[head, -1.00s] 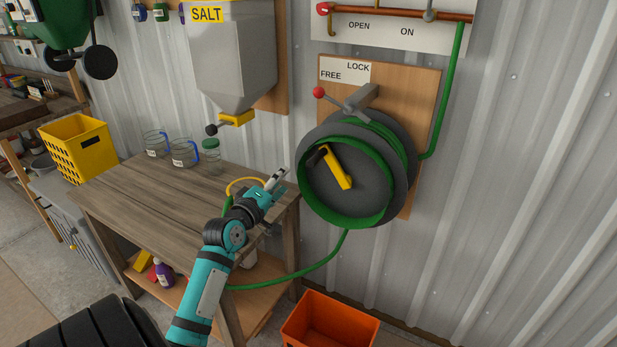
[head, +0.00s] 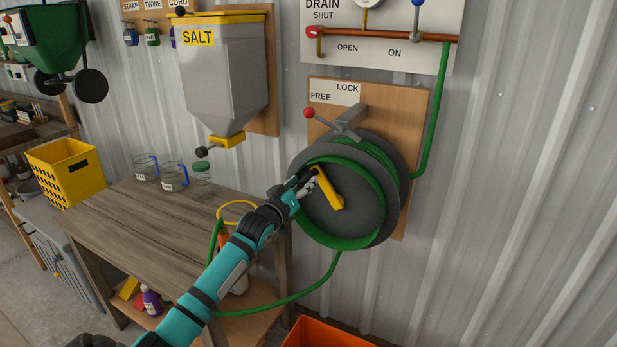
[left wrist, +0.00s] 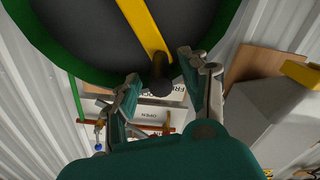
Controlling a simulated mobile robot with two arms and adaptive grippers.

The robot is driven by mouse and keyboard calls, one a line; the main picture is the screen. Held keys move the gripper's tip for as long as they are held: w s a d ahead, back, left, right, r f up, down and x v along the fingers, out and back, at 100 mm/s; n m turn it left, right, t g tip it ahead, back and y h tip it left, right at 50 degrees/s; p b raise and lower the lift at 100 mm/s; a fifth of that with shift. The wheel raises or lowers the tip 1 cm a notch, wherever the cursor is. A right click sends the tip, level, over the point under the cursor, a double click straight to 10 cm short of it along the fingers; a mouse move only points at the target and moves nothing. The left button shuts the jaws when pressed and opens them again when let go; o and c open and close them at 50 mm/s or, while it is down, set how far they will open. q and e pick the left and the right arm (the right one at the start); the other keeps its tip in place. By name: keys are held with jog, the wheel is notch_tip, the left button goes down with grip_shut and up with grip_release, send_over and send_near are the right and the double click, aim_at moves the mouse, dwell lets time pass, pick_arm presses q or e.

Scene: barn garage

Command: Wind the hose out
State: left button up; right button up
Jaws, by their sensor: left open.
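The hose reel (head: 365,205) is a grey drum on a wooden wall board, with green hose (head: 383,178) wound around it. Its yellow crank (head: 329,190) crosses the drum face. The crank's black knob shows in the left wrist view (left wrist: 160,86), between the spread fingers of my left gripper (left wrist: 160,78). In the head view my left gripper (head: 308,184) is open at the crank's upper left end and partly covers the knob. Contact cannot be told. The red-knobbed lever (head: 309,113) above points left, below the FREE label. My right gripper is not in view.
The hose hangs from the reel and loops left (head: 290,300) past the wooden table (head: 130,230). A yellow ring (head: 237,211) is at the table's right end. An orange crate (head: 320,333) stands below the reel. A salt hopper (head: 222,80) hangs left, above jars.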

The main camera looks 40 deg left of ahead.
aim_at(308, 179)
pick_arm(q)
jog(key=shift+x, duration=1.9)
grip_shut()
